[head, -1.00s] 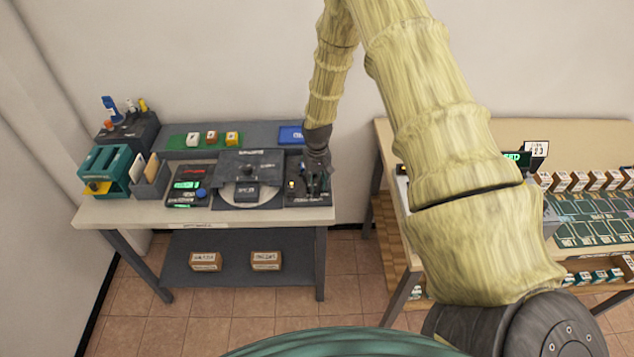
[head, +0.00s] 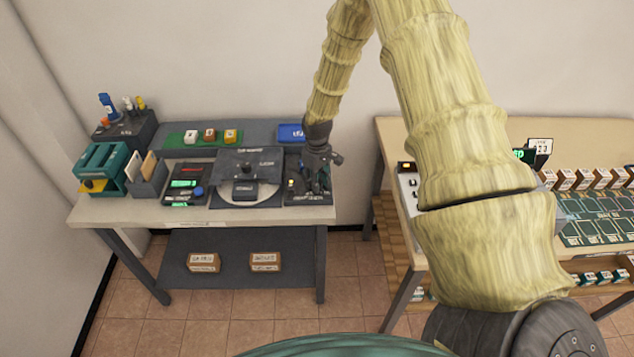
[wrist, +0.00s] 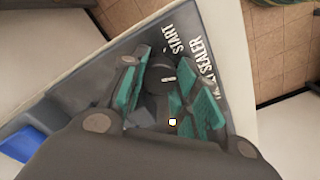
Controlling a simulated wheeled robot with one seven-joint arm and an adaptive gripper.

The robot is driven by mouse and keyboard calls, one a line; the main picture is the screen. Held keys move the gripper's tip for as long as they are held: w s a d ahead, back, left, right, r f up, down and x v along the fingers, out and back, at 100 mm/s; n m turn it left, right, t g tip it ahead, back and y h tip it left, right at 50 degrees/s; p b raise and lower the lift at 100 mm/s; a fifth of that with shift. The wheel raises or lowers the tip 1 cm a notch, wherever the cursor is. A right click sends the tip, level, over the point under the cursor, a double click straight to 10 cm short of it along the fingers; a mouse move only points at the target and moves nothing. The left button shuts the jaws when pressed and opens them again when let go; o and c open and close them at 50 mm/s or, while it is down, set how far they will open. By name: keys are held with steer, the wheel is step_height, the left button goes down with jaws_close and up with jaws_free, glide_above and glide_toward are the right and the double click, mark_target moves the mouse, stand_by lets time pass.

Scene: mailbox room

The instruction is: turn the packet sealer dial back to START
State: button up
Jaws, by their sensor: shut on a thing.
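The packet sealer (head: 296,198) is a dark panel at the right end of the left table. My gripper (head: 319,186) is over it, pointing down. In the wrist view the sealer's face (wrist: 205,28) shows the white words START and SEALER beside the fingers. The dial (wrist: 187,76) is a dark round knob between the teal finger pads of my gripper (wrist: 170,92). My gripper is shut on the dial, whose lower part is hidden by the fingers. In the head view the dial is hidden by my gripper, and its exact pointing cannot be read.
A dark press-like device (head: 246,165) stands left of the sealer. A blue tray (head: 291,132) lies behind it. Further left are a panel with green displays (head: 185,184) and a teal rack (head: 101,166). A second table (head: 397,136) with boxes stands to the right, beyond a gap.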

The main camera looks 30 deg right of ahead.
steer(key=shift+n, duration=0.6)
steer(key=o, duration=1)
steer(key=shift+o, duration=0.2)
steer(key=shift+r, duration=0.1)
step_height(320, 180, up, 12)
steer(key=shift+d, duration=0.1)
